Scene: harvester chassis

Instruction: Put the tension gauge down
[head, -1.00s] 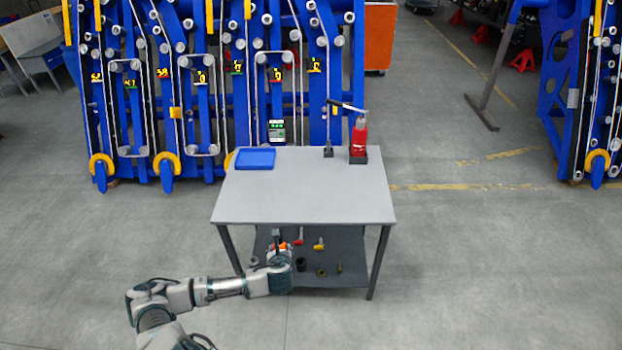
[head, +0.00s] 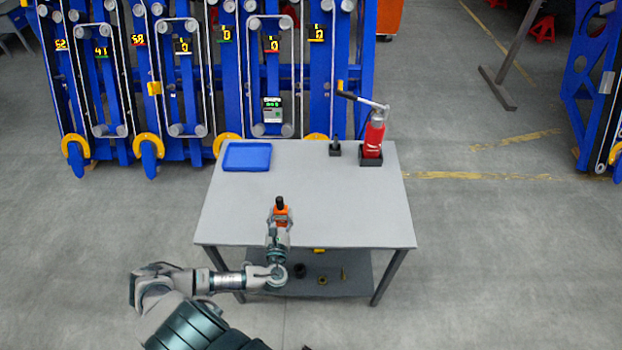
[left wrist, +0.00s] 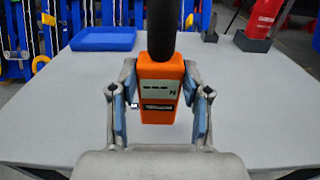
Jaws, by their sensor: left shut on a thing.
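The tension gauge (left wrist: 161,88) is an orange block with a small grey display and a dark upright part on top. My left gripper (head: 280,222) is shut on it, with one finger on each side in the left wrist view (left wrist: 161,105). In the head view the gauge (head: 281,211) shows over the near part of the grey table (head: 340,210). I cannot tell whether its underside touches the tabletop. A blue tray (head: 247,157) lies at the table's back left and looks empty. My right gripper is not in view.
A red bottle-shaped tool (head: 374,138) with a lever stands in a dark holder at the table's back right, beside a small dark stand (head: 335,149). Several small parts lie on the lower shelf (head: 345,287). The tabletop's middle and right are clear.

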